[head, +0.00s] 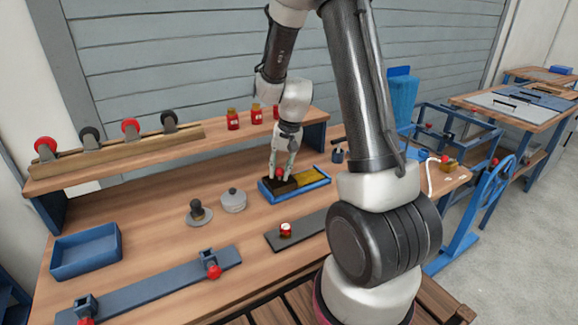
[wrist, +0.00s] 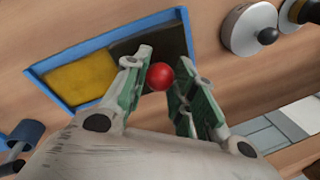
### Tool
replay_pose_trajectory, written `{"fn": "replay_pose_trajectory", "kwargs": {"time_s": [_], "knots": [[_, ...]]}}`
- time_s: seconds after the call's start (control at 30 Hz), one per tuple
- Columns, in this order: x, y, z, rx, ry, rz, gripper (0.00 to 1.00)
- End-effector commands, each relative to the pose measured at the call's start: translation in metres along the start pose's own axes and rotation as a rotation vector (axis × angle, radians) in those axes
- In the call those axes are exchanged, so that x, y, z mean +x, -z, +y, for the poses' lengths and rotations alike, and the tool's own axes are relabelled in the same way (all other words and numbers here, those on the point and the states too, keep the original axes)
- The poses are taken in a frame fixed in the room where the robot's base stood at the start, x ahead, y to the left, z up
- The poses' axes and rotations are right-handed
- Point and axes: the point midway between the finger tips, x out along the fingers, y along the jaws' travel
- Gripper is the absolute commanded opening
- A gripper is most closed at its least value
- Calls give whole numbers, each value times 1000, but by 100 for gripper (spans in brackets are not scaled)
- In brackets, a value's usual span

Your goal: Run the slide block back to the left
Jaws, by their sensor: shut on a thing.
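The slide block (wrist: 168,38) is a dark block with a red ball knob (wrist: 160,76), inside a shallow blue-framed track (head: 324,184) with a yellow bed (wrist: 82,82). In the head view the block (head: 282,187) is at the track's left end, and the yellow bed shows to its right. In the wrist view the block is on the right, the yellow on the left. My gripper (head: 281,171) is over the block, with its fingers on either side of the red knob, shut on it. The fingers (wrist: 160,72) hide part of the block and the track's near edge.
Left of the track are a grey lidded disc (head: 233,201) and a dark-knobbed piece (head: 199,212). A dark plate with a red-topped knob (head: 286,230) lies in front. A blue tray (head: 86,252) and clamped bar (head: 150,284) are at left. Red jars (head: 233,120) stand on the shelf behind.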

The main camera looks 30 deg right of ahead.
Motion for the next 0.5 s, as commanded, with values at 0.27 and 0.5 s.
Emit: {"fn": "replay_pose_trajectory", "kwargs": {"time_s": [0.27,0.5], "knots": [[1,-3,-2,1,2,-7,37],[1,-2,-2,1,2,-5,49]]}}
